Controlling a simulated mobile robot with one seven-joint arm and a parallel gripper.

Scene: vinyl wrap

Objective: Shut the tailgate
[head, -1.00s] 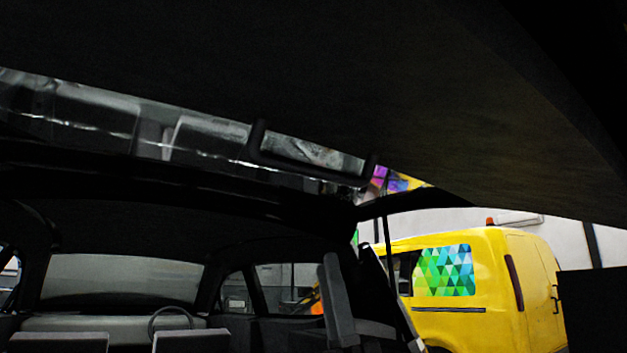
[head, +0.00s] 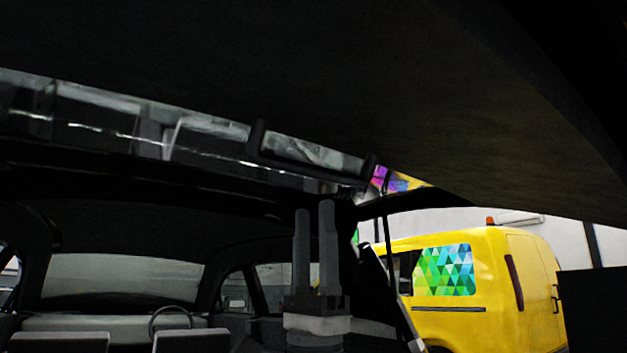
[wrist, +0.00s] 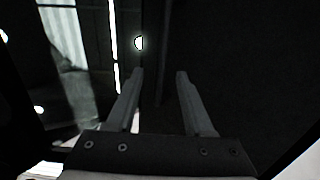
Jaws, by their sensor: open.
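The raised tailgate (head: 330,75) fills the top of the head view as a large dark panel, its underside towards me. A glossy, reflective strip (head: 100,115) and a dark bracket-like frame (head: 312,170) show along its left lower side. My gripper (head: 314,205) points upward below the tailgate, in front of the car's open rear. Its two fingers are apart with nothing between them. In the wrist view my gripper (wrist: 160,72) faces dark surfaces, with bright reflections on the left; I cannot tell how far off they are. No contact with the tailgate can be made out.
A thin dark strut (head: 388,245) stands at the opening's right. A yellow van (head: 490,275) is parked to the right, before a pale wall.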

